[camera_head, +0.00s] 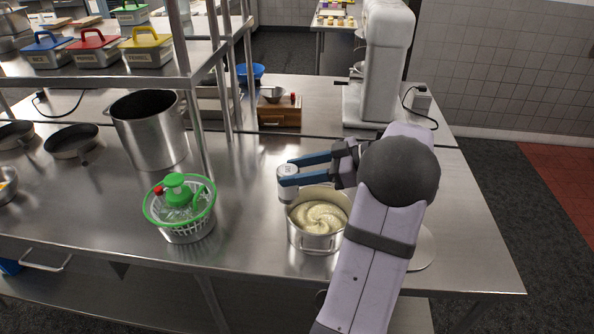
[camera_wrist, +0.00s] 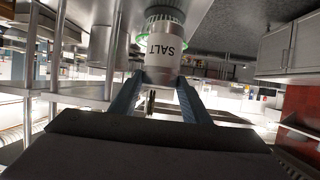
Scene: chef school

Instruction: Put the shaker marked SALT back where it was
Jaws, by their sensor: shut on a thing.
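My gripper (camera_head: 288,172) is shut on the shaker (camera_head: 287,190), a small white cylinder with a silver top. It is held upright in the air, by the left rim of the steel pot (camera_head: 313,243) in the head view. In the wrist view, which looks upside down, the shaker (camera_wrist: 163,52) sits between the two blue fingers (camera_wrist: 160,88), and its label reads SALT. The pot holds a pale, swirled mash. The place where the shaker stood before cannot be told from these frames.
A green-lidded salad spinner (camera_head: 180,208) stands left of the pot. A tall stockpot (camera_head: 150,130) and pans (camera_head: 72,140) are farther left. A shelf post (camera_head: 198,120) rises behind. A wooden box (camera_head: 279,112) and mixer (camera_head: 380,60) stand behind. Counter (camera_head: 245,215) between spinner and pot is bare.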

